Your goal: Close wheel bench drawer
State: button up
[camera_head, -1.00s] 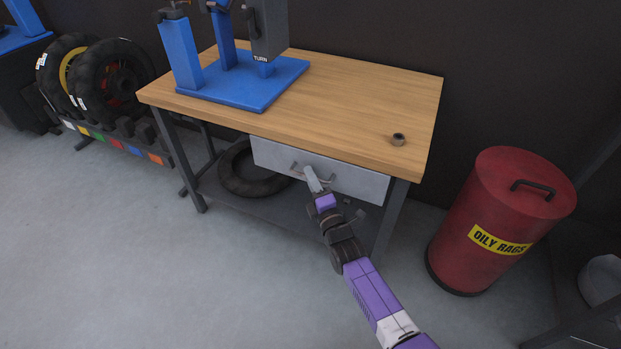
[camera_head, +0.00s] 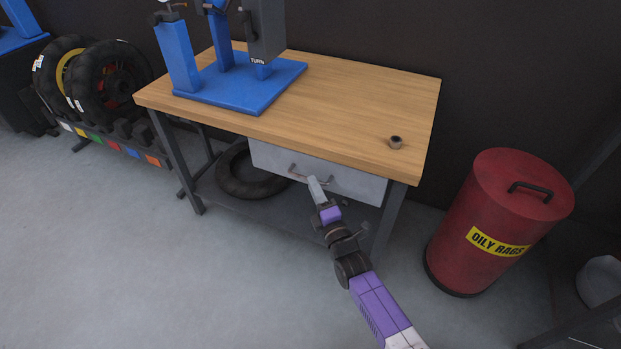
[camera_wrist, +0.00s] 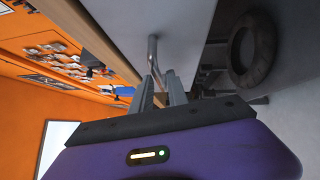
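The wheel bench drawer (camera_head: 345,180) has a light grey front just under the wooden bench top. It looks nearly flush with the bench front; I cannot tell whether a small gap is left. Its bar handle (camera_head: 296,171) is on the front, partly hidden by my gripper (camera_head: 314,185). In the wrist view the handle (camera_wrist: 152,48) is just ahead of my gripper (camera_wrist: 160,78). The two fingers there are apart, with nothing clearly held between them. The fingertips are close to the handle; contact cannot be told.
The bench top (camera_head: 340,105) carries a blue wheel stand (camera_head: 240,95) and a small round part (camera_head: 396,142). A tyre (camera_head: 245,178) lies on the lower shelf. A red oily rags bin (camera_head: 490,220) stands right of the bench. The floor at left front is clear.

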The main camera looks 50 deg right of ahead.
jog(key=shift+v, duration=2.2)
jog(key=s+a+r+m+g+y, duration=0.1)
jog(key=s+a+r+m+y, duration=0.2)
jog(key=s+a+r+m, duration=0.55)
jog(key=s+a+r+m+g+y, duration=0.15)
jog(key=s+a, duration=0.45)
jog(key=s, duration=0.7)
jog(key=s+a+r+m+y, duration=0.45)
jog(key=s+a, duration=0.25)
jog(key=s, duration=0.4)
notch_tip(320, 180, up, 17)
jog(key=p, duration=1.8)
jog(key=shift+a+f+h, duration=0.2)
jog(key=shift+a+h, duration=0.1)
jog(key=shift+h, duration=0.1)
